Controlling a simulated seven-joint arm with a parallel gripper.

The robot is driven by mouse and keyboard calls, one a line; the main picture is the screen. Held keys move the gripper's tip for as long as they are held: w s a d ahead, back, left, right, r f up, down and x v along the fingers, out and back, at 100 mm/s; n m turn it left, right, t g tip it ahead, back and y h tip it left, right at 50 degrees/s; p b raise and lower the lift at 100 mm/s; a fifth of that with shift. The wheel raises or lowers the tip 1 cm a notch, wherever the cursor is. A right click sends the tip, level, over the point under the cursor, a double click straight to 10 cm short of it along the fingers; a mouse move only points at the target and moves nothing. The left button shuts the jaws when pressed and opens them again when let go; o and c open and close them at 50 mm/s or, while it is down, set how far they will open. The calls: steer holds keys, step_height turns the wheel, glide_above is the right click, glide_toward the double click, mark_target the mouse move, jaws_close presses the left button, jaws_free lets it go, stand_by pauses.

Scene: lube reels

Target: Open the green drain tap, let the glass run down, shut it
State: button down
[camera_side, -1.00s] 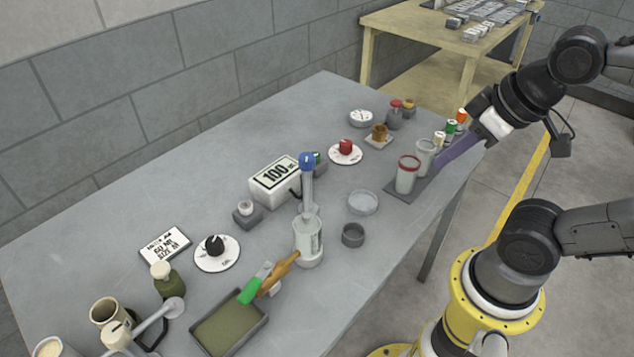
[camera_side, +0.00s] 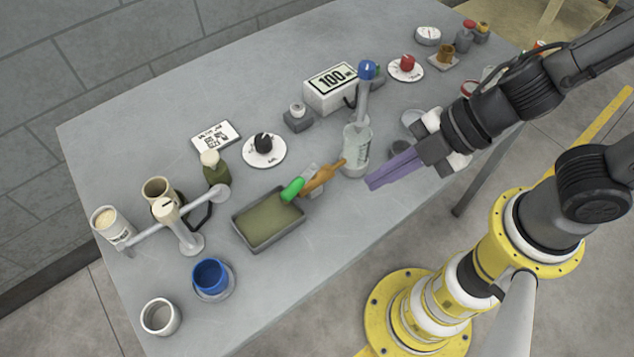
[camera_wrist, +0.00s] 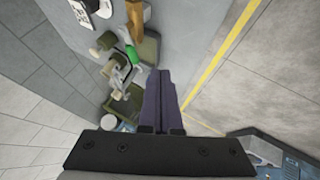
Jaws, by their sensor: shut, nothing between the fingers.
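The green drain tap (camera_side: 292,188) sits at the end of an orange-brown spout (camera_side: 324,176), over a tray (camera_side: 270,245) of olive liquid. The spout runs to the foot of the clear glass (camera_side: 356,150), which stands upright with a blue-topped post (camera_side: 366,70) behind it. The liquid level in the glass is hard to read. My gripper (camera_side: 374,184) is shut and empty, its purple fingers just right of the glass's foot, apart from the tap. In the wrist view, the green tap (camera_wrist: 133,56) shows above and left of my fingertips (camera_wrist: 159,76).
A "100" display box (camera_side: 330,88) and a black knob dial (camera_side: 264,146) stand behind. A blue cup (camera_side: 210,275) and a white ring-shaped cup (camera_side: 160,316) are at the front left. The table's front edge below the tray is clear.

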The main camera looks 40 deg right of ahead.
mark_target(301, 181)
steer(key=x, duration=1)
steer(key=shift+w+a, duration=0.1)
steer(key=shift+a, duration=0.15)
steer(key=shift+w+a+r, duration=0.1)
steer(key=shift+w+r, duration=0.05)
steer(key=shift+w, duration=0.4)
steer(key=shift+w+a+r, duration=0.15)
steer(key=shift+w+r, duration=0.05)
steer(key=shift+w, duration=0.35)
steer(key=shift+w+a+r, duration=0.15)
steer(key=shift+w, duration=0.45)
